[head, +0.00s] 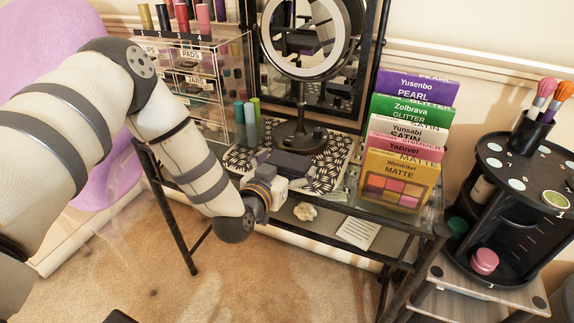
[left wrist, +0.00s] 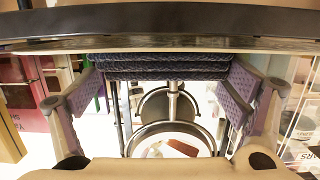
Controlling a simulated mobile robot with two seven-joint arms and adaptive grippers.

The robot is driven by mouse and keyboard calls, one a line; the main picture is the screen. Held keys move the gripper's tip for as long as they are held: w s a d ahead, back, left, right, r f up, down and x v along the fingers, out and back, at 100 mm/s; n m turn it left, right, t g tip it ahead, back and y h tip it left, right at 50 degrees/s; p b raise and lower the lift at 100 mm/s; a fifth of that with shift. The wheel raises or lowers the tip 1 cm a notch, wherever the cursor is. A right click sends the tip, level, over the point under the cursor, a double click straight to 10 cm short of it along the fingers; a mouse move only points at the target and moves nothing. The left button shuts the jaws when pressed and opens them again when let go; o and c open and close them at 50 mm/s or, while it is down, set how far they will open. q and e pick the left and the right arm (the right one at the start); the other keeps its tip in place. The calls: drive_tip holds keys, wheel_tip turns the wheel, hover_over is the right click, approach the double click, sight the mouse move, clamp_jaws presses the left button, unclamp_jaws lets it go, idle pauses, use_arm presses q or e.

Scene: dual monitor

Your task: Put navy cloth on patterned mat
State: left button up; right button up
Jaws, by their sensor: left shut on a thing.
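The navy cloth (head: 290,163) is a folded, layered bundle over the patterned mat in the head view. The patterned mat (head: 328,178) is black and white and lies on the desk in front of the round mirror. My left gripper (head: 279,176) reaches in from the front and is shut on the cloth. In the left wrist view the stacked navy folds (left wrist: 160,66) sit between the two purple-padded fingers (left wrist: 164,84). I cannot tell whether the cloth touches the mat. Part of the mat is hidden by the cloth and gripper. My right gripper is not in view.
The round mirror (head: 299,136) stands behind the cloth. Upright tubes (head: 247,122) and a clear drawer unit (head: 195,85) are to the left. Palette boxes (head: 400,178) stand to the right. A black round organizer (head: 515,215) is at the far right. A shelf (head: 320,218) runs below.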

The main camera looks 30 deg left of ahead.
use_arm(q)
drive_tip(key=o, duration=0.7)
drive_tip(key=shift+f, duration=0.2)
drive_tip(key=shift+o, duration=0.5)
drive_tip(key=shift+r, duration=0.1)
drive_tip(key=shift+r, duration=0.2)
drive_tip(key=s+r+p, duration=0.1)
drive_tip(key=s+r, duration=0.1)
drive_tip(key=s, duration=0.9)
drive_tip(key=shift+s+d+p, duration=0.3)
drive_tip(key=shift+s+p, duration=0.1)
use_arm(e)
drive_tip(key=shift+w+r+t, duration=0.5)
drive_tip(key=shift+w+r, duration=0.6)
